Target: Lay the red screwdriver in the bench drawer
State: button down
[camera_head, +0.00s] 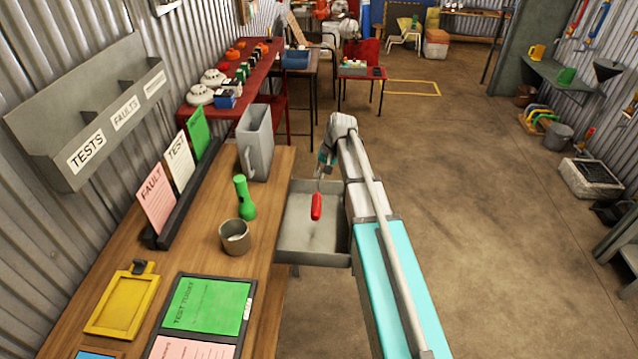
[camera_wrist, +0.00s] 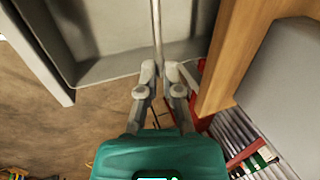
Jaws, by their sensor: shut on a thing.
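The red screwdriver (camera_head: 316,207) shows its red handle over the open drawer in the head view, with the thin shaft running up to my gripper (camera_head: 323,168). My gripper is shut on the shaft. In the wrist view the shaft (camera_wrist: 157,32) runs up from between the fingertips (camera_wrist: 160,75), and the handle is out of the picture. The grey bench drawer (camera_head: 287,250) is pulled out from the right side of the wooden bench and looks empty. Its grey wall shows in the wrist view (camera_wrist: 105,68). I cannot tell whether the handle touches the drawer floor.
On the bench (camera_head: 195,270) beside the drawer stand a green torch (camera_head: 245,198), a brown cup (camera_head: 235,237) and a grey jug (camera_head: 256,140). A yellow clipboard (camera_head: 122,304) and a green card (camera_head: 207,304) lie nearer.

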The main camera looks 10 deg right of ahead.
jog(key=shift+a+f+y, duration=0.3)
jog(key=shift+a+y, duration=0.1)
jog(key=shift+a, duration=0.25)
jog(key=shift+f+b, duration=0.15)
jog(key=shift+b, duration=0.25)
notch_tip(320, 180, down, 12)
jog(key=b, duration=1.2)
jog(key=shift+f, duration=0.1)
jog(key=c, duration=0.7)
grip_release()
